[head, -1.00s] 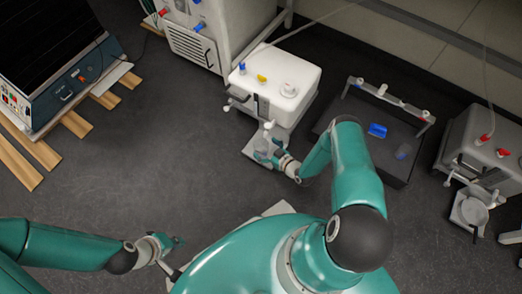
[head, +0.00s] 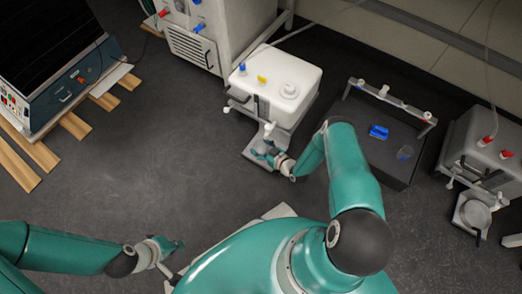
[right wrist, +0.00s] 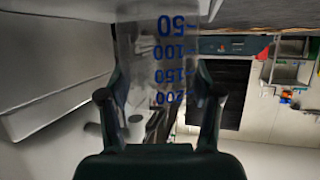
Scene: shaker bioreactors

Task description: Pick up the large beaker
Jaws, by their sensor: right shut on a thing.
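The large beaker (right wrist: 165,60) is clear with blue volume marks. In the right wrist view it stands between the two fingers of my right gripper (right wrist: 160,110), which is shut on it. In the head view my right gripper (head: 266,156) is low at the front of the white machine, over its light base plate. The beaker is hard to make out there, being small and partly covered by the gripper. My left gripper (head: 172,247) is off at the lower left, away from the beaker. Its fingers are too small to tell open from shut.
The white machine (head: 275,85) with a blue and a yellow cap stands right behind the right gripper. A dark tray (head: 372,160) to the right holds a blue item (head: 378,132) and a small clear vessel (head: 405,153). Open dark floor lies to the left.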

